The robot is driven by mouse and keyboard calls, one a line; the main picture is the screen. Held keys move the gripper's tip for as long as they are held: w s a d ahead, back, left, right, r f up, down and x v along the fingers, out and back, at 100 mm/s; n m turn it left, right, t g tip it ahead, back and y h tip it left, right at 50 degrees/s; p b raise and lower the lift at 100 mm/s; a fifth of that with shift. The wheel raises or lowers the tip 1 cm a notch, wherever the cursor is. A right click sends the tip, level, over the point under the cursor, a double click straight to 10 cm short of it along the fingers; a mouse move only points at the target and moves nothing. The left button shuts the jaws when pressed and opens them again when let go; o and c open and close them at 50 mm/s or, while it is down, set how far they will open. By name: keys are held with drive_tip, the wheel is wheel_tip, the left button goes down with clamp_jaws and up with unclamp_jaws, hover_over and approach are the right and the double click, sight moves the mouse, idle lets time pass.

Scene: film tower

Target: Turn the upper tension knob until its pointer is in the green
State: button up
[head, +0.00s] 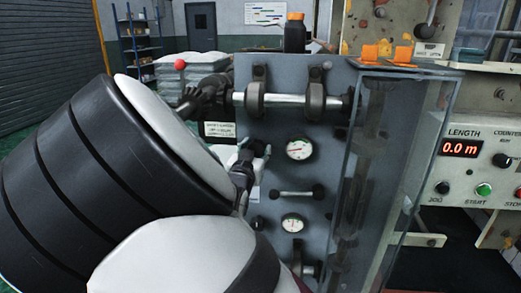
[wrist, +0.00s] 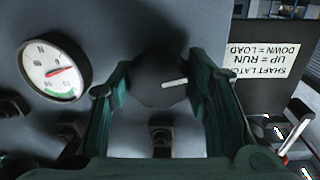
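The upper tension knob (wrist: 158,80) is dark and round with a white pointer line that lies almost level, towards the right in the wrist view. The fingers of my gripper (wrist: 160,78) stand on both sides of it, very close; I cannot tell if they touch it. In the head view my gripper (head: 245,168) is at the grey panel (head: 275,110), left of the upper gauge, and largely covers the knob. The upper gauge (head: 299,149) has a white face; in the wrist view (wrist: 55,70) its red needle points away from the green arc at the face's lower edge.
A lower gauge (head: 292,222) and a dark lower knob (head: 257,222) are below. A roller shaft (head: 285,99) crosses above. A clear guard (head: 385,170) stands to the right. A shaft latch label (wrist: 262,62) shows upside down in the wrist view.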

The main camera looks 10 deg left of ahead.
drive_tip(key=c, duration=0.5)
drive_tip(key=shift+o, duration=0.2)
drive_tip(key=shift+m, duration=0.4)
drive_tip(key=m+b, duration=0.2)
drive_tip(key=m, duration=0.2)
drive_tip(key=shift+w+d+b, duration=0.1)
drive_tip(key=shift+b, duration=0.25)
drive_tip(key=m+b, duration=0.4)
drive_tip(key=shift+f+m+g, duration=0.1)
drive_tip(key=shift+m+g, duration=0.2)
drive_tip(key=shift+m, duration=0.1)
drive_tip(key=m+b, duration=0.5)
drive_tip(key=b, duration=0.2)
drive_tip(key=shift+f+y, duration=0.1)
drive_tip(key=shift+y, duration=0.3)
drive_tip(key=m+b, duration=0.3)
drive_tip(key=b, duration=0.2)
drive_tip(key=shift+d+m, duration=0.1)
drive_tip(key=shift+m, duration=0.2)
drive_tip(key=shift+m+y+b, duration=0.3)
drive_tip(key=shift+m+b, duration=0.4)
drive_tip(key=shift+b, duration=0.35)
